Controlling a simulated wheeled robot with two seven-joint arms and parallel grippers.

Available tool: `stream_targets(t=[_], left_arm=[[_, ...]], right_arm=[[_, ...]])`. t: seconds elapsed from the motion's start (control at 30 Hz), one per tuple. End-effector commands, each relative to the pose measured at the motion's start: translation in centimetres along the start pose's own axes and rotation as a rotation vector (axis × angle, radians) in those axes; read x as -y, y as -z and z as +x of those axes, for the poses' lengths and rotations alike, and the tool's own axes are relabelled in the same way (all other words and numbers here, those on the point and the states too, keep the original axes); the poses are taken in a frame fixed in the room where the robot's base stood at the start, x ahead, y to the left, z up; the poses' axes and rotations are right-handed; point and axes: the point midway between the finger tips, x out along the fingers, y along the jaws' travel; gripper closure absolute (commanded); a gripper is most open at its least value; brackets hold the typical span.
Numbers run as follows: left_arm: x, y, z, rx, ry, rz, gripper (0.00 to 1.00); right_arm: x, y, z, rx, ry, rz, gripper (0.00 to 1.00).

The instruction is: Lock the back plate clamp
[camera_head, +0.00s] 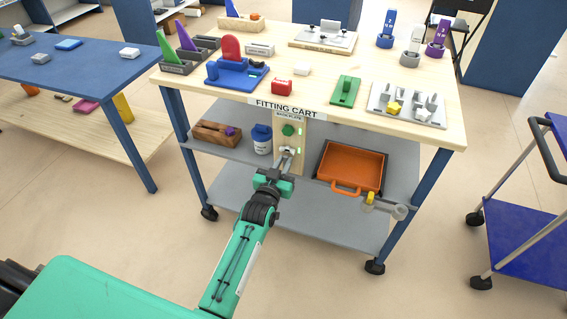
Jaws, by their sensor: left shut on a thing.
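The back plate (301,151) is a pale upright panel under the cart's front edge, below the "FITTING CART" sign. It carries a green knob (288,130) and small green marks. Below the knob is a small grey metal part, the back plate clamp (289,150). My left gripper (284,162) reaches up from below and is shut on the lower end of this clamp. The fingers hide part of it, and I cannot tell the lever's exact angle. My right gripper is not in view.
The cart top (310,88) holds several coloured fixtures. On the lower shelf are an orange tray (351,166), a white jar (262,145) and a wooden block (214,134). A grey bar with a yellow piece (370,198) sticks out at the right. Open floor lies in front.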

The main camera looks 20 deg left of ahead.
Motion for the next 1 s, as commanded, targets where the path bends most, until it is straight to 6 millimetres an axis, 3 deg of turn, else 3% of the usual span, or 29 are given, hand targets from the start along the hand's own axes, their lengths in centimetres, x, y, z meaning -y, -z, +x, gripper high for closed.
stream_targets(t=[0.13,0.17,0.27,0.67,1.0], left_arm=[[0.0,0.0,0.0,0.000,0.000,-0.002,1.00],[0.0,0.0,0.0,0.000,0.000,-0.002,0.80],[0.0,0.0,0.0,0.000,0.000,-0.002,0.62],[0.0,0.0,-0.7,0.001,0.000,0.000,0.62],[0.0,0.0,-6.3,0.003,0.000,0.000,0.62]], right_arm=[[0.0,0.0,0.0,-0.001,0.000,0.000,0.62],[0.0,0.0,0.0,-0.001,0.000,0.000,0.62],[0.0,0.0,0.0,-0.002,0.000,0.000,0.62],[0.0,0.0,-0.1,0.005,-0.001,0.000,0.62],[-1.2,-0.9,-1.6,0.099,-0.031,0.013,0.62]])
